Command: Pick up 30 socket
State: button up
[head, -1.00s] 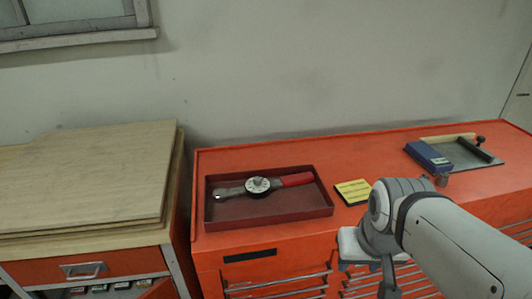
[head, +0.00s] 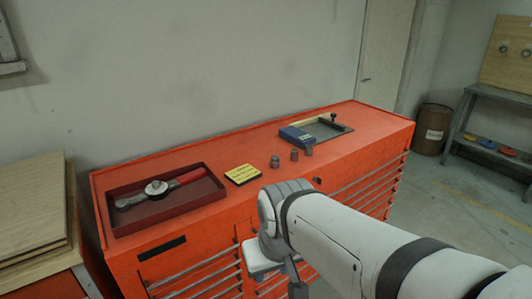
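Three small dark grey sockets stand in a row on top of the red tool cabinet in the head view: a left socket (head: 274,161), a middle socket (head: 295,155) and a right socket (head: 309,151). Their size marks are too small to read, so I cannot tell which is the 30 socket. My gripper (head: 297,287) is low in front of the cabinet, nearer to me than the sockets and apart from them. It is partly cut off by the picture's lower edge, and its fingers do not show clearly.
The red cabinet top (head: 350,122) also bears a dark red tray (head: 192,203) with a torque wrench (head: 158,188), a yellow note pad (head: 242,174), a blue box (head: 297,136) and a grey metal plate (head: 325,128). A brown barrel (head: 432,130) and a shelf stand at the right.

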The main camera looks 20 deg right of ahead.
aim_at(274, 161)
jog(key=u, duration=0.05)
jog(key=k, duration=0.65)
jog(key=z, duration=0.7)
jog(key=i, duration=1.45)
jog(key=u, duration=0.15)
